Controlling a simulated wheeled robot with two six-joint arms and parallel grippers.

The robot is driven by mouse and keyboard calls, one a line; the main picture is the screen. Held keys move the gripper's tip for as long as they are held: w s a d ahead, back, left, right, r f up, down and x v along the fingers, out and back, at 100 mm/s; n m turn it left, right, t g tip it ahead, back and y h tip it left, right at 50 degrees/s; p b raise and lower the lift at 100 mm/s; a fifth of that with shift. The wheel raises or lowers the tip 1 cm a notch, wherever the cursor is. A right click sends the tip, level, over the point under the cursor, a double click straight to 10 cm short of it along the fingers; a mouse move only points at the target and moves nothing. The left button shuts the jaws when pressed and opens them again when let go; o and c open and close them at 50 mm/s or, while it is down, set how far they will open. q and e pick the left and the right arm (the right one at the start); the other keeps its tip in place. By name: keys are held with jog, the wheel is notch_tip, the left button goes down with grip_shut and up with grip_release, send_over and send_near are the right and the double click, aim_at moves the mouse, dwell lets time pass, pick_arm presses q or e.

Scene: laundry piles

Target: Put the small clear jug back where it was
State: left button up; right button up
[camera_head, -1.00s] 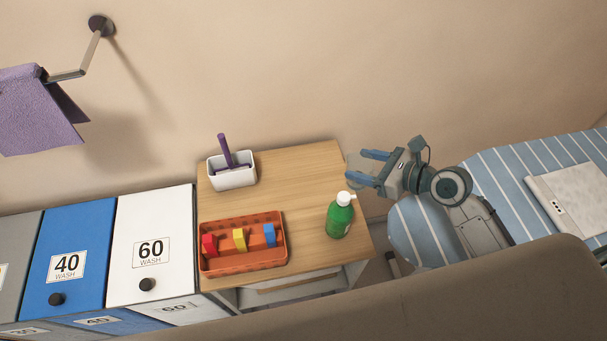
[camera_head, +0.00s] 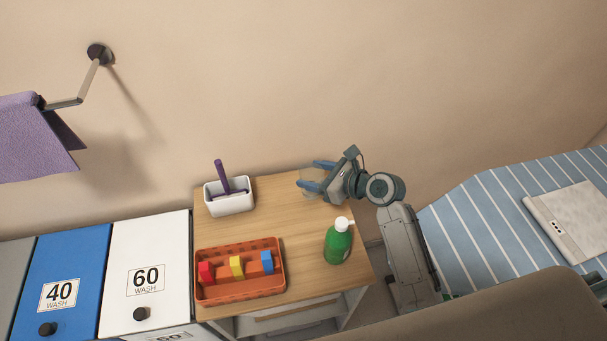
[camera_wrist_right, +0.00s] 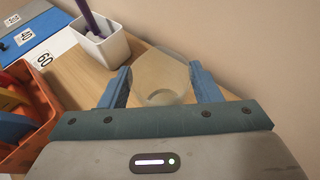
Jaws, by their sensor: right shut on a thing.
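The small clear jug (camera_wrist_right: 160,78) shows between the blue fingers of my right gripper (camera_wrist_right: 162,88) in the right wrist view. In the head view the jug (camera_head: 308,184) is a faint see-through shape at the fingertips. My right gripper (camera_head: 316,176) is shut on it, over the back right part of the wooden table top (camera_head: 300,230). I cannot tell whether the jug touches the table. My left gripper is not in view.
A white box with a purple-handled tool (camera_head: 230,203) stands at the back left. An orange basket (camera_head: 240,287) with coloured blocks is at the front left. A green bottle (camera_head: 338,243) stands at the right edge. The table's middle is clear.

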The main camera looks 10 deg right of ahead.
aim_at(302, 170)
jog(key=w+a, duration=0.2)
jog(key=shift+w+a+f, duration=0.2)
jog(key=shift+w, duration=0.1)
notch_tip(302, 170, down, 3)
jog(key=shift+p, duration=0.6)
jog(key=shift+f, duration=0.2)
jog(key=shift+f, duration=0.15)
jog(key=o, duration=1)
jog(key=b+v, duration=0.1)
jog(key=v, duration=1.1)
jog(key=shift+d+b, duration=0.1)
jog(key=shift+b, duration=0.3)
